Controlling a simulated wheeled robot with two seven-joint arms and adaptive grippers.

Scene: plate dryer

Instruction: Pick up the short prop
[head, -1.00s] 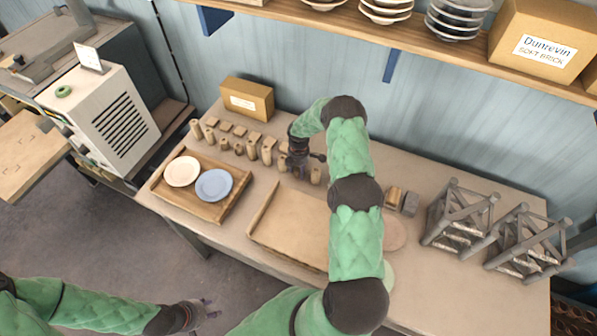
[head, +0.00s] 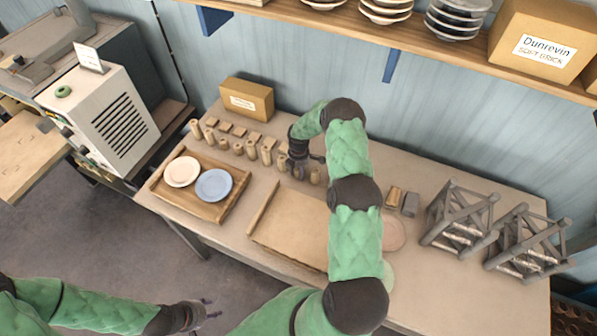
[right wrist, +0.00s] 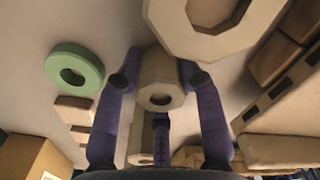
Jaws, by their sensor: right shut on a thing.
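Small tan props stand in a row along the back of the table. In the right wrist view, a short eight-sided prop (right wrist: 160,73) with a round hole in its top sits between the fingers of my right gripper (right wrist: 163,88), which is shut on it. A taller, wider prop (right wrist: 183,35) with a larger hole is close beside it. In the head view, my right gripper (head: 301,168) is low at the right end of the row, and its fingers partly hide the held prop. My left gripper (head: 207,312) is open and empty, away from the table.
A wooden tray (head: 235,206) holds a cream plate (head: 181,171) and a blue plate (head: 214,185). Grey racks (head: 452,226) stand at right. A green ring (right wrist: 74,68) lies near the held prop.

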